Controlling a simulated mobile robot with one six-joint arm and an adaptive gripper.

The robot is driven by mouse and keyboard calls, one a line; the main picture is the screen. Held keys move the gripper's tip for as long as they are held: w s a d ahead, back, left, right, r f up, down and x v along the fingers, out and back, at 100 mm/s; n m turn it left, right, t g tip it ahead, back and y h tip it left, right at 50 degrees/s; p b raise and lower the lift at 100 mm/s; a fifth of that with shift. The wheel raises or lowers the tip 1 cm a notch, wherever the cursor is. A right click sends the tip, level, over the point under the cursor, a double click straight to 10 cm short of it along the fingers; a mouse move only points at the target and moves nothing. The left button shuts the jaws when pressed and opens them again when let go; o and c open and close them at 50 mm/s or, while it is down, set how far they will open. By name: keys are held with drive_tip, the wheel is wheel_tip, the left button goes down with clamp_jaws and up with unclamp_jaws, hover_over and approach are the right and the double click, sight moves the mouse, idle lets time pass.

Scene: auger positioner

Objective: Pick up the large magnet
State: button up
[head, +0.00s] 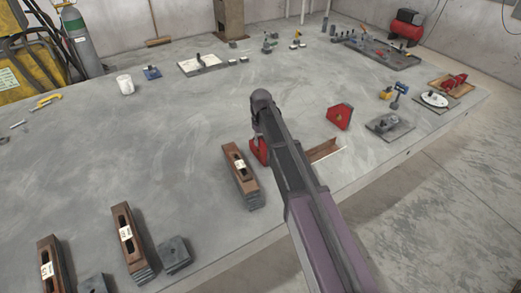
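A red magnet (339,117), angular with a dark centre, stands on the grey table to the right of my arm. A second red piece (258,151) shows at the left edge of my arm and is partly hidden by it; it may be another magnet, and I cannot tell which is larger. My gripper (259,137) is at the far end of my arm, pointing down just above or at this second red piece. Its fingers are small and mostly hidden, so I cannot tell whether they are open, shut or touching it.
A brown angle piece (323,151) lies right of my arm. A white mug (125,84) stands at the back left, and small tools at the back right. The table's middle is clear.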

clamp_jaws()
drive_tip(key=shift+r, duration=0.15)
drive_tip(key=shift+r+p, duration=1.6)
drive_tip(key=shift+p, duration=0.2)
drive_tip(key=shift+s+r, duration=0.1)
drive_tip(key=shift+s, duration=0.05)
drive_tip(key=s+d, duration=0.2)
drive_tip(key=s, duration=0.5)
drive_tip(key=s+d+r+p, duration=0.1)
drive_tip(key=s+d, duration=0.1)
drive_tip(key=s, duration=0.6)
drive_tip(key=shift+d+r, duration=0.15)
drive_tip(key=shift+d, duration=0.15)
